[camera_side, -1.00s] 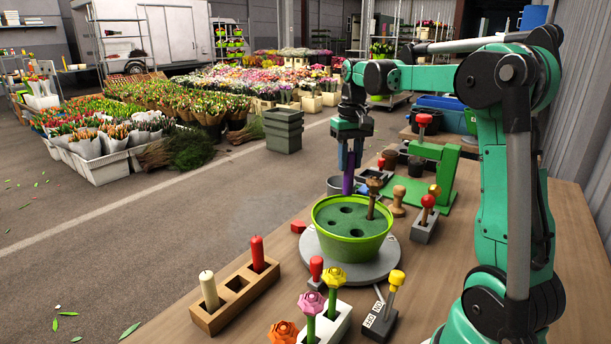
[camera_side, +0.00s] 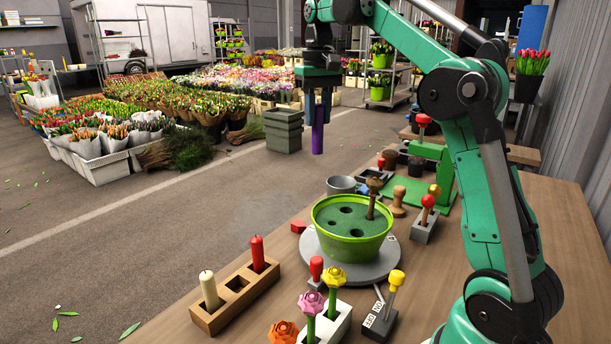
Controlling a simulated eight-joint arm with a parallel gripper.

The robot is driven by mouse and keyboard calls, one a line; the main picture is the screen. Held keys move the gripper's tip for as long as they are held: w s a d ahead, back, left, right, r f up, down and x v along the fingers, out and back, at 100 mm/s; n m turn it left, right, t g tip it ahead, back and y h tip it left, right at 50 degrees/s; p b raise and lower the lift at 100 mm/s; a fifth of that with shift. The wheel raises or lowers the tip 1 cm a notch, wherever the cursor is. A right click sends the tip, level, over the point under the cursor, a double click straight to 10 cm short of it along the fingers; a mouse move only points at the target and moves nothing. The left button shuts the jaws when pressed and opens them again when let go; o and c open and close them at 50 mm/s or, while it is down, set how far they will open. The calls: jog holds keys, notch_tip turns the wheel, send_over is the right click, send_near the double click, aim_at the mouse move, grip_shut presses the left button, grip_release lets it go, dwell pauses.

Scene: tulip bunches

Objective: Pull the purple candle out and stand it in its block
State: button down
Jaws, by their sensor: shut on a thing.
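My gripper (camera_side: 318,98) is high above the table, left of the green pot, and shut on the purple candle (camera_side: 318,136). The candle hangs upright and apart from everything below it. The green pot (camera_side: 352,255) holds dark green foam with several open holes, and a brown stick (camera_side: 371,200) stands in it. The wooden block (camera_side: 212,319) is at the front left of the table. A cream candle (camera_side: 209,290) stands in its near hole and a red candle (camera_side: 257,253) in its far hole. Its middle hole (camera_side: 237,284) is empty.
The pot stands on a grey turntable (camera_side: 392,262). A white block (camera_side: 338,326) with pink and yellow flowers is at the front. Red- and yellow-knobbed tools and a green press (camera_side: 440,165) stand to the right and behind.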

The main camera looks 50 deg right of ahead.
jog(key=w+a+f+n, duration=0.1)
jog(key=a+f, duration=0.4)
jog(key=a, duration=0.5)
jog(key=w+a+f+n, duration=0.1)
jog(key=a+f+n, duration=0.2)
jog(key=a+f, duration=0.3)
jog(key=a, duration=0.4)
jog(key=shift+w+a+f, duration=0.2)
jog(key=shift+w+a, duration=0.05)
jog(key=shift+a, duration=0.05)
jog(key=shift+f, duration=0.1)
jog(key=shift+f, duration=2.8)
jog(key=shift+f, duration=1.95)
jog(key=c, duration=0.5)
grip_release()
jog(key=shift+c, duration=0.2)
